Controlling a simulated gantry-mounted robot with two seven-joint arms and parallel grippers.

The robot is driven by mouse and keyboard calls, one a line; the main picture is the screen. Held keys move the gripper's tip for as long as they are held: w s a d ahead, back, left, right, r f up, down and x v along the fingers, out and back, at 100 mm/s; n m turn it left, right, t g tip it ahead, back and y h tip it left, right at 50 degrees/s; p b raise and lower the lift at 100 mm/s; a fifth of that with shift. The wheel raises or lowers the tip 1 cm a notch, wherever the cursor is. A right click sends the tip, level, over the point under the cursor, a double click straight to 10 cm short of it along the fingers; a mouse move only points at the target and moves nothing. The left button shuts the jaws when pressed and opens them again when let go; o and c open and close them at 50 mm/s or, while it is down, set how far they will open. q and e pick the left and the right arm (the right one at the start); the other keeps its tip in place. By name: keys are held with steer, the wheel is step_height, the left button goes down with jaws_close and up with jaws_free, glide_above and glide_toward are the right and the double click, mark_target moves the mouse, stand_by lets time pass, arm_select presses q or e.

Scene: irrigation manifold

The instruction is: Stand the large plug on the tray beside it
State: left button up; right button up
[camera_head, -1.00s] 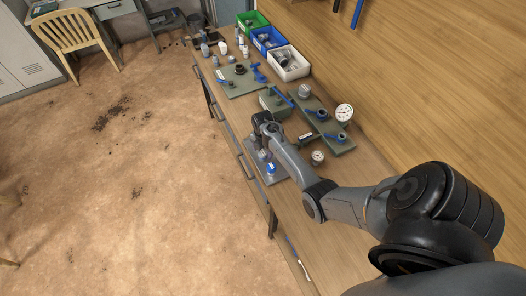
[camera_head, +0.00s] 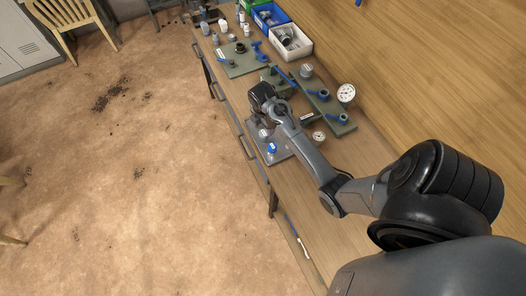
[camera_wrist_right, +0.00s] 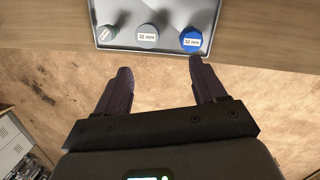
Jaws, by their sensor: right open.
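The grey tray (camera_head: 282,153) lies at the near-left edge of the bench. In the right wrist view the tray (camera_wrist_right: 122,43) holds a small grey-green plug (camera_wrist_right: 107,34), a grey plug (camera_wrist_right: 148,35) with a size label and a blue-topped plug (camera_wrist_right: 191,39) with a similar label. I cannot tell which one is the large plug. The blue one (camera_head: 271,148) also shows in the head view. My right gripper (camera_wrist_right: 160,72) is open and empty, its fingers pointing at the tray's edge, short of the plugs. My left gripper is not in view.
Green plates with valves (camera_head: 322,108) and a round gauge (camera_head: 346,93) lie beyond the tray. A smaller gauge (camera_head: 319,137) is close to its right. A white bin (camera_head: 291,45) of fittings stands farther back. Open floor lies left of the bench.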

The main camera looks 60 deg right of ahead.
steer(key=s+a+r+m+t+y, duration=0.1)
steer(key=s+a+m, duration=0.5)
steer(key=a, duration=0.7)
steer(key=s+a+r+m+t+y, duration=0.1)
steer(key=s+a+r+m, duration=0.3)
steer(key=s+a, duration=0.5)
steer(key=a+m+t, duration=0.1)
steer(key=a, duration=0.4)
steer(key=shift+r+m, duration=0.2)
steer(key=shift+m, duration=0.2)
step_height(320, 180, up, 9)
steer(key=p, duration=0.9)
steer(key=shift+r, duration=0.1)
